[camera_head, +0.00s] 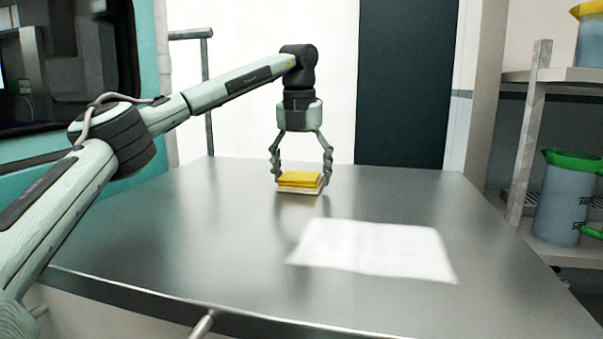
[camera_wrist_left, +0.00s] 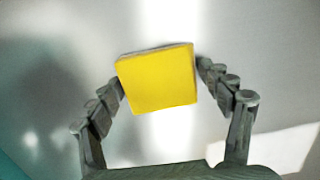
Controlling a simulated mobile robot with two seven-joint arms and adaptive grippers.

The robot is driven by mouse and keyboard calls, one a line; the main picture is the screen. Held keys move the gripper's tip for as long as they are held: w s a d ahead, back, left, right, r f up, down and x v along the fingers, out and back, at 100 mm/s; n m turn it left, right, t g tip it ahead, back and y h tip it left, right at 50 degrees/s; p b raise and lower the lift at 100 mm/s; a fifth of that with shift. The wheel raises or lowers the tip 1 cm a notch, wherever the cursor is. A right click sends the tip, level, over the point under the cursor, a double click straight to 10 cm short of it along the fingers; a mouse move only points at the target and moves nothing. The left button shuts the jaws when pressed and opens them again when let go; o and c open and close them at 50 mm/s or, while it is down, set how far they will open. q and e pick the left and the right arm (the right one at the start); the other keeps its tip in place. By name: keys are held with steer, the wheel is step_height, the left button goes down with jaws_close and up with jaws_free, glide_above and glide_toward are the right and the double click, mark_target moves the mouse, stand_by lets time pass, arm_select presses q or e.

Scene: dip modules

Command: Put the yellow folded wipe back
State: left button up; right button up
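The yellow folded wipe (camera_head: 299,179) is a flat square pad lying on top of a pale, whitish pad or stack (camera_head: 299,191) on the metal table. In the left wrist view the yellow wipe (camera_wrist_left: 158,80) fills the middle, slightly turned, with a thin pale edge behind it. My left gripper (camera_head: 301,180) points straight down over it, its fingers spread wide, one on each side of the wipe. The left wrist view shows both fingertips (camera_wrist_left: 161,76) close beside its edges; firm contact cannot be made out. My right gripper is not in view.
A white rectangular patch (camera_head: 375,250), like a sheet, lies on the metal table (camera_head: 480,285) in front and right of the wipe. A shelf (camera_head: 575,75) with jugs (camera_head: 567,200) stands at the right. The rest of the tabletop is clear.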

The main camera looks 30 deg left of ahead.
mark_target(300, 177)
arm_select(q)
steer(key=shift+o, duration=1.2)
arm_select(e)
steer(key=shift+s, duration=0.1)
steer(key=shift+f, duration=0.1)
arm_select(q)
steer(key=shift+r+b, duration=0.4)
steer(key=shift+r, duration=0.4)
steer(key=r, duration=0.5)
steer(key=shift+s+d+r, duration=0.15)
steer(key=shift+s+r, duration=0.1)
steer(key=shift+s, duration=0.15)
steer(key=shift+s+r, duration=0.1)
steer(key=shift+r, duration=0.3)
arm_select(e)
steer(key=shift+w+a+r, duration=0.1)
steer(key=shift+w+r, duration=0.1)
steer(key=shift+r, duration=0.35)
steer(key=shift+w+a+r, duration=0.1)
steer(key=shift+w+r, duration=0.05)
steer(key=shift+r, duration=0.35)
arm_select(q)
steer(key=shift+f, duration=0.15)
